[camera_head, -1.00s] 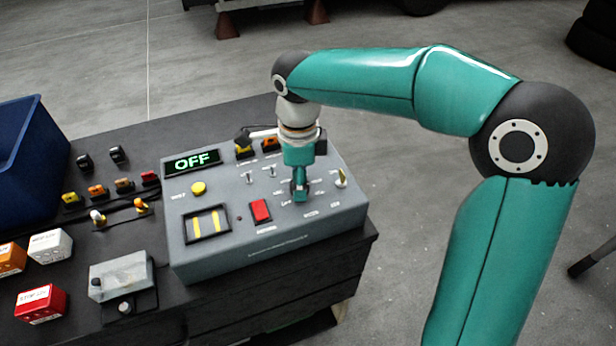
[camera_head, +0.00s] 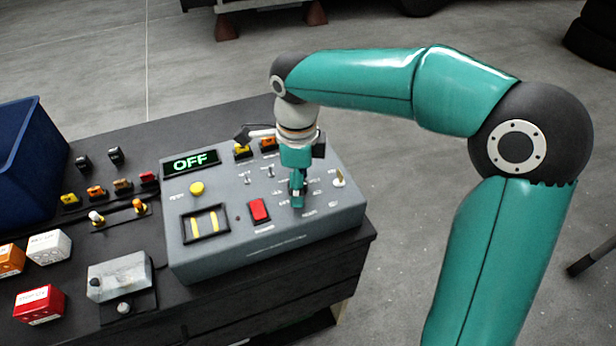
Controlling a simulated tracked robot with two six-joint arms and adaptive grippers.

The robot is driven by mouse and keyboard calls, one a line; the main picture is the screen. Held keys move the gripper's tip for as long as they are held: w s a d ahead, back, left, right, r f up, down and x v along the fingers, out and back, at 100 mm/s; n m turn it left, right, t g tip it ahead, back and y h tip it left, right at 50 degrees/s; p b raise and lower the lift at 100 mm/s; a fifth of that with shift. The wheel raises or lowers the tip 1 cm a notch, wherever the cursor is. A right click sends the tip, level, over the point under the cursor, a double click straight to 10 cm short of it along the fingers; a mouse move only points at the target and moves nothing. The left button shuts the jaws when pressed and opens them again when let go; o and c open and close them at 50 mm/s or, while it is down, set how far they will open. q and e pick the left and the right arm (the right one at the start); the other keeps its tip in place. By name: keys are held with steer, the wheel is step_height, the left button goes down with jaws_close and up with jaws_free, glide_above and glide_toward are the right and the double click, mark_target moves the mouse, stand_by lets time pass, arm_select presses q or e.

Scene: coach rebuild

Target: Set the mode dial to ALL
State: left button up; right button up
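The grey control box (camera_head: 262,245) stands on the dark bench, and its display (camera_head: 190,163) reads OFF in green. My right gripper (camera_head: 298,203) points down at the right part of the box's panel, over a spot ringed by small white labels. The gripper hides what is under it, so the mode dial and its pointer cannot be made out. Whether its fingers are shut on the dial cannot be told. A pale knob (camera_head: 339,179) stands at the panel's right edge. My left gripper is not in view.
On the panel are a red rocker switch (camera_head: 259,210), a yellow button (camera_head: 197,188) and small toggle levers. Loose switches, coloured blocks (camera_head: 40,304) and a blue bin (camera_head: 28,160) lie to the left. The floor to the right is mostly clear.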

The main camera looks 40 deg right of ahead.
steer(key=shift+w, duration=0.15)
steer(key=shift+r, duration=0.3)
step_height(320, 180, up, 11)
stand_by(0.3)
steer(key=shift+r, duration=0.1)
stand_by(0.3)
